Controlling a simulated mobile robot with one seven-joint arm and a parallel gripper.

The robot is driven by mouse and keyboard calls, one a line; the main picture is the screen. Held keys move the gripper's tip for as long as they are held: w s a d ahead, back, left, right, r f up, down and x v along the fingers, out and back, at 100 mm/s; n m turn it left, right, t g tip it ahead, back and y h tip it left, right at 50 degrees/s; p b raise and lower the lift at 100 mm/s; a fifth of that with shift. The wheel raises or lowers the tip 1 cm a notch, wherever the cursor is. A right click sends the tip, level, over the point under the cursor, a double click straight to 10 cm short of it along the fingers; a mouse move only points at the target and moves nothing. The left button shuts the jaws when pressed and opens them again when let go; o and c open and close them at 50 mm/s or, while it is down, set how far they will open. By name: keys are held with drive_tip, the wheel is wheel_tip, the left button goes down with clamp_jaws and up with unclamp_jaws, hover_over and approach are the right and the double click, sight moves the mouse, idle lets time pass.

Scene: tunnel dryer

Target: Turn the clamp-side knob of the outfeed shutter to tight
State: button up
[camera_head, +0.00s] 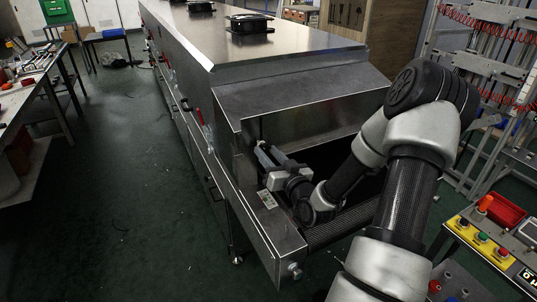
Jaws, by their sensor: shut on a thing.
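The tunnel dryer's outfeed end (290,92) faces me, with a sloped steel hood over a dark opening. My arm reaches into this opening from the right. My gripper (262,151) is at the opening's left side, close to the inner face of the left wall. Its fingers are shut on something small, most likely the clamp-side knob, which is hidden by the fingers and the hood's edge. I cannot see which way the knob is turned. The shutter itself cannot be made out in the shade under the hood.
The conveyor belt (340,226) runs out below my arm. A steel side rail (262,228) with a small label and a round silver knob (294,270) stands at its left. A yellow control box (482,240) is at right.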

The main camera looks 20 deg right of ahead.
drive_tip(key=m, duration=0.6)
drive_tip(key=shift+p, duration=0.4)
drive_tip(key=m+p, duration=0.1)
drive_tip(key=m, duration=0.5)
drive_tip(key=shift+a+r+m+p, duration=0.1)
drive_tip(key=shift+m+p, duration=0.25)
drive_tip(key=shift+m, duration=0.05)
drive_tip(key=m+p, duration=0.1)
drive_tip(key=m, duration=0.5)
drive_tip(key=shift+p, duration=0.3)
drive_tip(key=m, duration=0.5)
drive_tip(key=shift+m+p, duration=0.3)
drive_tip(key=shift+m, duration=0.1)
drive_tip(key=o, duration=1)
drive_tip(key=shift+o, duration=0.2)
drive_tip(key=shift+s, duration=0.1)
